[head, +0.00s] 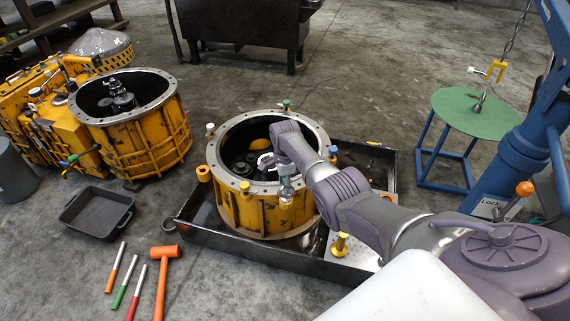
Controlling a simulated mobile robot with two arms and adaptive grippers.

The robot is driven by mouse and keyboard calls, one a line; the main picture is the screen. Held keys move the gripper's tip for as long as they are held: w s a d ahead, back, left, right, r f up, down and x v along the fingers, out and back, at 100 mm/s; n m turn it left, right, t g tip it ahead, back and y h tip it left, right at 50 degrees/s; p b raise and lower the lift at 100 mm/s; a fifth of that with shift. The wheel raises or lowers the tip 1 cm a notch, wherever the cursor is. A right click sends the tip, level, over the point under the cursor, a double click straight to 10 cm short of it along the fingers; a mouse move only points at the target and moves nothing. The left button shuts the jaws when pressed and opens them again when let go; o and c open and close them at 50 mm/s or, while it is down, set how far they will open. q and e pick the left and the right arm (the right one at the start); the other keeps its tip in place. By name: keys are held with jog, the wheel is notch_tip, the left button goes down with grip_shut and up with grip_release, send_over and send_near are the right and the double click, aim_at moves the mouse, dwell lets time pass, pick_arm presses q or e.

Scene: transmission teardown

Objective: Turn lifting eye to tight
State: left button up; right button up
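The orange round housing (262,210) stands open-topped in a dark tray, with dark gear parts inside. My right arm reaches over it from the lower right. My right gripper (285,188) is small in the head view and points down at the near right part of the housing's rim. Its fingers overlap the rim, and I cannot tell whether they are open or shut on something. No lifting eye can be made out at the fingertips. A yellow-orange fitting (204,173) sits at the left rim, and another yellow fitting (340,245) stands in the tray. My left gripper is not in view.
The dark tray (215,250) surrounds the housing. A second orange housing (150,140) stands at left, near an empty black pan (98,212). An orange mallet (164,270) and several coloured-handled tools lie in front. A green round stool (475,113) stands right under a chain hook.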

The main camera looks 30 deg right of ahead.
notch_tip(320, 180, up, 10)
jog(key=shift+f, duration=0.25)
dwell(0.5)
